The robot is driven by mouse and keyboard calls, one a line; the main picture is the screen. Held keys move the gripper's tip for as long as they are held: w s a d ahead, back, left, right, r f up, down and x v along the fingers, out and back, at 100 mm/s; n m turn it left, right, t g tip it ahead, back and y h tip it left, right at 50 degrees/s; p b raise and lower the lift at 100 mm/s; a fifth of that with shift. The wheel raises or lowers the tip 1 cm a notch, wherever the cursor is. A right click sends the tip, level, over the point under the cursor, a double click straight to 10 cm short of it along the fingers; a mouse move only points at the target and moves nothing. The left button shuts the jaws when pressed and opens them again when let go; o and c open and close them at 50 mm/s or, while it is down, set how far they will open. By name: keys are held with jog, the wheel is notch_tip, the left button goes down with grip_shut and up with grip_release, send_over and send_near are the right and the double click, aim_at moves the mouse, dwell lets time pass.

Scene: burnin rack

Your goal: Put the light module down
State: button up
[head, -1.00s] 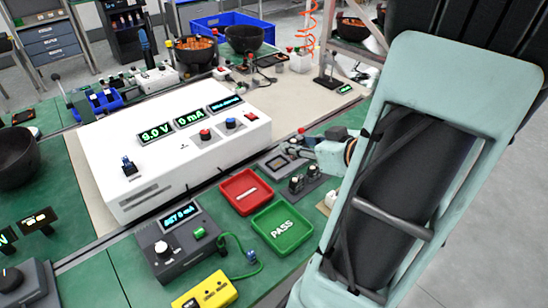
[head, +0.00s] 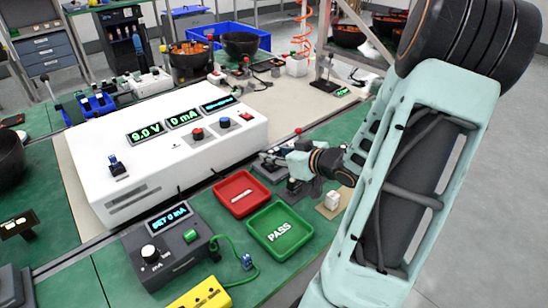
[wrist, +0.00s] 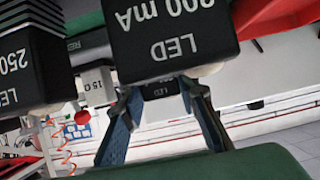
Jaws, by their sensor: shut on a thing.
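My gripper (head: 283,158) is over the bench, just behind the red and green trays, small and partly hidden by my arm in the head view. In the wrist view, which is upside down, its two blue fingers (wrist: 160,108) are shut on what appears to be the light module (wrist: 170,45), a black box marked LED and a mA value whose first digit is cut off. The box hides the fingertips' contact. A second black LED box (wrist: 33,65), marked 250, is beside it on the left. I cannot tell whether the held module touches the surface beneath.
The red tray (head: 222,203) and the green PASS tray (head: 262,245) lie in front of my gripper. The white supply (head: 165,150) reads 9.0 V and 0 mA. A grey unit (head: 185,262) and a yellow box (head: 205,294) are nearer. A white block marked 15 Ω (wrist: 97,85) shows behind.

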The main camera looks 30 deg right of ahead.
jog(key=o, duration=1.2)
jog(key=shift+f, duration=0.1)
jog(key=shift+c, duration=0.2)
jog(key=shift+r, duration=0.3)
jog(key=p+v, duration=0.3)
jog(key=v, duration=0.9)
jog(key=shift+f+p, duration=0.15)
jog(key=shift+p, duration=0.15)
jog(key=shift+s, duration=0.1)
